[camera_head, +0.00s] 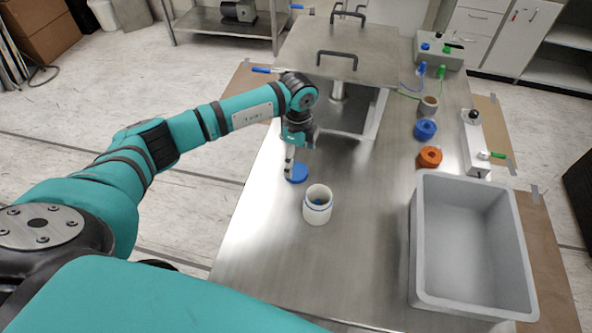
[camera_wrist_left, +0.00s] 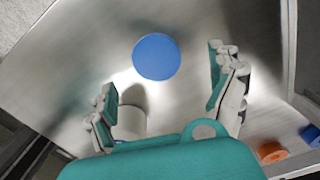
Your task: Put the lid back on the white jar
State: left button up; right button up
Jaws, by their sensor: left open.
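A blue disc-shaped lid (camera_head: 297,173) lies flat on the steel table. The white jar (camera_head: 317,206) stands upright and open just in front and right of it, with something blue inside. My left gripper (camera_head: 289,168) is above the lid, pointing down. In the left wrist view the lid (camera_wrist_left: 156,57) lies beyond and between the spread fingers of the open, empty gripper (camera_wrist_left: 165,85). My right gripper is not in view.
A large grey bin (camera_head: 470,245) stands on the right of the table. Orange (camera_head: 429,157) and blue (camera_head: 425,129) round pieces and a small cup (camera_head: 428,105) sit behind it. A sink with a raised cover (camera_head: 340,50) is at the back. The table's front left is clear.

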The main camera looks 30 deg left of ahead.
aim_at(297, 171)
pick_arm(q)
jog(key=f+p, duration=0.1)
jog(key=f, duration=0.2)
jog(key=shift+s+f+p, duration=0.2)
jog(key=shift+f+p, duration=0.15)
jog(key=shift+f, duration=0.6)
jog(key=shift+c, duration=0.4)
jog(key=c, duration=0.8)
